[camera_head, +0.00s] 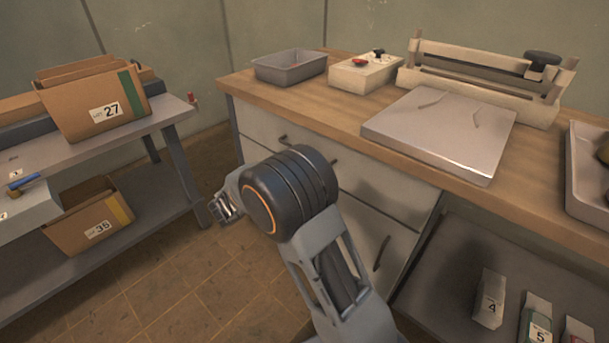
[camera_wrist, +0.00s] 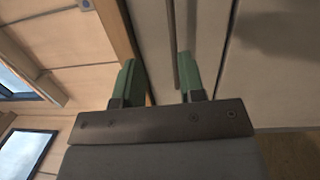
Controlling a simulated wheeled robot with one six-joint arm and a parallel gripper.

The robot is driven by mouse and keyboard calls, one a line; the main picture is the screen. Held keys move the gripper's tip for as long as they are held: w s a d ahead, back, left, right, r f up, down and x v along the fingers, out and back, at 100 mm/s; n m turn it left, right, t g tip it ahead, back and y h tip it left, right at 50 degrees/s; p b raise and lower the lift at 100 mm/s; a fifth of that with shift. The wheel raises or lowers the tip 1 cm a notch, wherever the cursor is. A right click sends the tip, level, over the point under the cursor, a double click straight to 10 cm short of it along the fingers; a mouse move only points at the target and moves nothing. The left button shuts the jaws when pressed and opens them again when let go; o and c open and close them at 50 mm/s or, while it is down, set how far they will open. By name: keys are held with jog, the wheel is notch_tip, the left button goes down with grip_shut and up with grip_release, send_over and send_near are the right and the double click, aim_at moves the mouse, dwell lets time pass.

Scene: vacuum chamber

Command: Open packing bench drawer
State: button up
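The packing bench (camera_head: 300,122) has a wooden top and pale drawer fronts (camera_head: 380,188), which look flush where I see them. Dark handles show on the fronts, including an upper handle (camera_head: 284,140) and a lower handle (camera_head: 382,253). My arm hides part of the fronts. My gripper (camera_head: 222,208) is left of the bench front in the head view. In the wrist view its two green fingers (camera_wrist: 157,78) are apart with nothing held between them. A pale drawer front (camera_wrist: 215,40) and a dark upright strip (camera_wrist: 171,40) lie beyond the fingers; I cannot tell whether they touch.
On the bench stand a grey tray (camera_head: 290,79), a box with a red button (camera_head: 362,74), a flat metal plate (camera_head: 440,125) and a sealer-like device (camera_head: 480,72). A shelf rack (camera_head: 150,118) with cardboard boxes stands at left. Tiled floor (camera_head: 195,270) lies between.

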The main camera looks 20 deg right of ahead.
notch_tip(320, 180, down, 4)
jog(key=w+a+t+b, duration=0.2)
jog(key=w, duration=0.1)
jog(key=shift+n+t+h, duration=0.3)
jog(key=shift+n+h, duration=0.1)
jog(key=shift+n, duration=0.1)
jog(key=x, duration=0.4)
jog(key=b+x, duration=0.1)
jog(key=x, duration=0.3)
jog(key=b+x, duration=0.1)
jog(key=x, duration=0.4)
jog(key=shift+s+d+r, duration=0.2)
jog(key=shift+s, duration=0.05)
jog(key=shift+c, duration=0.2)
grip_shut()
